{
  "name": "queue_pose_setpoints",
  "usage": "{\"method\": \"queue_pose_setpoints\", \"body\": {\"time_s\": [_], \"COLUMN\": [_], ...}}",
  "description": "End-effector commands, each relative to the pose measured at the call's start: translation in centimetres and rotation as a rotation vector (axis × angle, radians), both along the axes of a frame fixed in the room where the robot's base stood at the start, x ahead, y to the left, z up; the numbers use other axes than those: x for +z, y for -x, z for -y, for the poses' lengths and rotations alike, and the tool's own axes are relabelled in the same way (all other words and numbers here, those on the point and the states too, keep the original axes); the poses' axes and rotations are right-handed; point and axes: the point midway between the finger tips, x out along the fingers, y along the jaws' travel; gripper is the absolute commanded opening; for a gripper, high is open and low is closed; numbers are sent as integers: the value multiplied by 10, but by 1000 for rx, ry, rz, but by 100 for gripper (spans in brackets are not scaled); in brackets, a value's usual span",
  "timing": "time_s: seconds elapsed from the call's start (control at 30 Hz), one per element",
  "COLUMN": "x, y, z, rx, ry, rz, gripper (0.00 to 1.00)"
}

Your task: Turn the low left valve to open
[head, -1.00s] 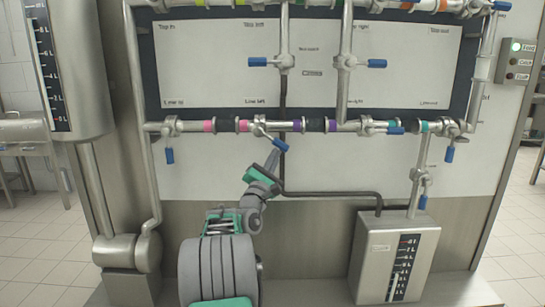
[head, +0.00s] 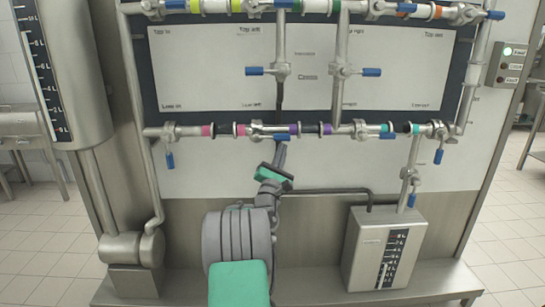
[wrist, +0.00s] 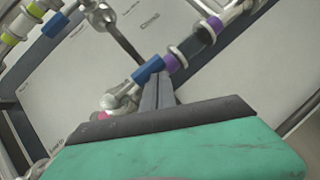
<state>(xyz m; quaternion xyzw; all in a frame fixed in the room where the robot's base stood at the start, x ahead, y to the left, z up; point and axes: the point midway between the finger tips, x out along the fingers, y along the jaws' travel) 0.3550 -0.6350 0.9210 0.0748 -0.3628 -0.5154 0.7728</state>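The low left valve (head: 257,132) sits on the lower pipe under the "Low left" label. Its blue handle (head: 284,136) points right, lying about level along the pipe. In the wrist view the blue handle (wrist: 148,69) is just past my fingertips. My gripper (head: 281,147) is directly below the handle, pointing up. In the wrist view its two fingers (wrist: 158,84) are close together with nothing seen between them. The tips are at or touching the handle's underside; exact contact is hard to tell.
Other blue-handled valves are near: one at lower left (head: 170,159) hanging down, one to the right (head: 387,136) level, and two above (head: 255,71), (head: 372,72). A dark hose (head: 325,191) runs right of my arm to a metal box tank (head: 366,250).

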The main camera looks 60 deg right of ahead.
Motion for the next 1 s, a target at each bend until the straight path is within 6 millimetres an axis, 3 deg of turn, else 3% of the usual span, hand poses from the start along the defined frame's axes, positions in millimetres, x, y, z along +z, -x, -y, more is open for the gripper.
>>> {"method": "queue_pose_setpoints", "body": {"time_s": [0.63, 0.77, 0.9, 1.0], "x": [6, -10, -48, -55], "y": [5, 4, 1, 12], "z": [3, 0, -8, -29], "rx": [-6, -4, 4, 6], "ry": [5, 4, 1, 0], "rz": [5, 3, 0, -3], "gripper": [0, 0, 0, 0]}}
